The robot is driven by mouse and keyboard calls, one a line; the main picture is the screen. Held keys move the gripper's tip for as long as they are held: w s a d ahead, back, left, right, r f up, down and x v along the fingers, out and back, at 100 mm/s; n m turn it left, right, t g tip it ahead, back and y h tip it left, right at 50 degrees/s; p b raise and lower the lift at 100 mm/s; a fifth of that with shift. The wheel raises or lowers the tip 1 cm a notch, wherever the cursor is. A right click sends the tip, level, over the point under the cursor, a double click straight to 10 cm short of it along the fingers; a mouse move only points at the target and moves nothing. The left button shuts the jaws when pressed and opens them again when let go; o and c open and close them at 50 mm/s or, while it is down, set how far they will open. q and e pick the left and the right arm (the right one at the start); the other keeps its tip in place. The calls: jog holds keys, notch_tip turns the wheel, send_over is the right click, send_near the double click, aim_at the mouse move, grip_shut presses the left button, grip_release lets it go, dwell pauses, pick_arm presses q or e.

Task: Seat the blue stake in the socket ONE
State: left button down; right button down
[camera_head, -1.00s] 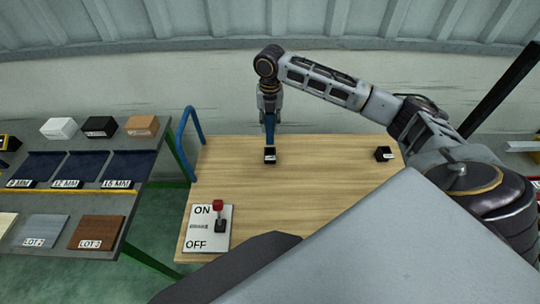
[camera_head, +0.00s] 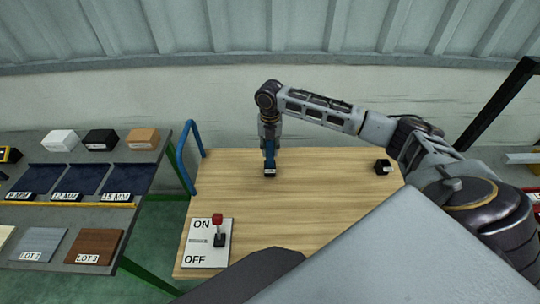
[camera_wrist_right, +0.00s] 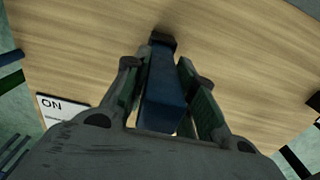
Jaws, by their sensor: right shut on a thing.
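My right gripper (camera_head: 269,146) points down over the wooden table and is shut on the blue stake (camera_head: 269,157). In the right wrist view the blue stake (camera_wrist_right: 163,90) runs between the two fingers (camera_wrist_right: 163,95). The stake's lower end meets a small black socket (camera_head: 270,171), which also shows at the stake's far end in the wrist view (camera_wrist_right: 162,40). I cannot tell how deep the stake sits in it. A second black socket (camera_head: 383,167) stands on the table to the right. Any label on the near socket is not readable. My left gripper is not seen.
A switch plate marked ON and OFF (camera_head: 198,254) with a red-knobbed lever (camera_head: 218,228) lies at the table's front left. A blue rail (camera_head: 183,158) borders the table's left edge. Shelves with blue trays (camera_head: 77,179) stand left. The table's middle is clear.

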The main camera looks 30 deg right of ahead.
aim_at(270, 155)
jog(key=shift+f, duration=2.1)
jog(key=shift+f, duration=0.1)
jog(key=c, duration=1.2)
grip_release()
jog(key=shift+o, duration=0.2)
notch_tip(270, 155, up, 12)
jog(key=shift+r, duration=0.1)
jog(key=shift+s+a, duration=0.1)
jog(key=shift+s, duration=0.05)
